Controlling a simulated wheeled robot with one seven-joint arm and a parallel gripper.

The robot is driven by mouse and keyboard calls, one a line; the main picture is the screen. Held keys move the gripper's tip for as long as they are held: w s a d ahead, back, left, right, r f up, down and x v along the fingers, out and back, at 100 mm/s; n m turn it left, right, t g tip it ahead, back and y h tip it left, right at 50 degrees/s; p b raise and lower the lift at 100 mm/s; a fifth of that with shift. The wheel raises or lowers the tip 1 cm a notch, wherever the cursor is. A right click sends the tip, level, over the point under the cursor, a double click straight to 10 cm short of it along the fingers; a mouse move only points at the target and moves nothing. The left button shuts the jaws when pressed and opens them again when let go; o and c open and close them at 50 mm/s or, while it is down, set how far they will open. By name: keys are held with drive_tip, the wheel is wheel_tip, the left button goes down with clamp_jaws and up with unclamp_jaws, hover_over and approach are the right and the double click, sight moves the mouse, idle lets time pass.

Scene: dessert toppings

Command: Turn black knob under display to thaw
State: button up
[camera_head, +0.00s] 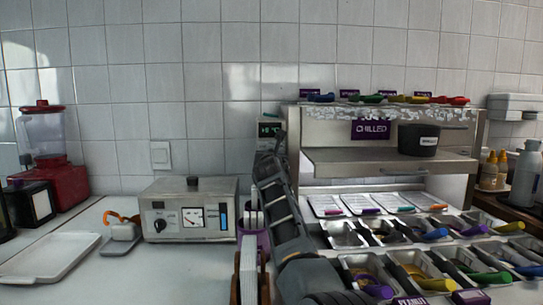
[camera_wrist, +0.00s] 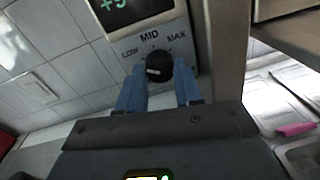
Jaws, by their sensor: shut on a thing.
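In the wrist view the black knob (camera_wrist: 159,66) sits on a grey panel below the display (camera_wrist: 118,12), which shows green digits. LOW, MID and MAX are printed around it; no thaw label shows. A small pale mark is on the knob's face, but its exact setting is hard to tell. My gripper (camera_wrist: 158,86) has one blue finger on each side of the knob and is shut on it. In the head view the display (camera_head: 269,129) glows green on the left post of the chilled stand; my arm hides the knob there.
A chilled topping stand (camera_head: 375,160) with a black pot (camera_head: 418,139) and several trays lies right of my arm. A white tray (camera_head: 50,258) and red blender (camera_head: 62,185) are further left. A purple cup (camera_head: 262,238) is close beside my arm.

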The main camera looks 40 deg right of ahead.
drive_tip(key=m+y+p, duration=0.1)
drive_tip(key=m+p, duration=0.2)
drive_tip(key=m, duration=0.6)
drive_tip(key=shift+s+d, duration=0.1)
drive_tip(key=shift+m, duration=0.4)
idle(0.4)
drive_tip(key=o, duration=1)
drive_tip(key=shift+o, duration=0.2)
drive_tip(key=shift+r, duration=0.1)
drive_tip(key=v, duration=0.7)
drive_tip(key=shift+s+a+p, duration=0.25)
drive_tip(key=shift+s+p, duration=0.05)
drive_tip(key=shift+r, duration=0.1)
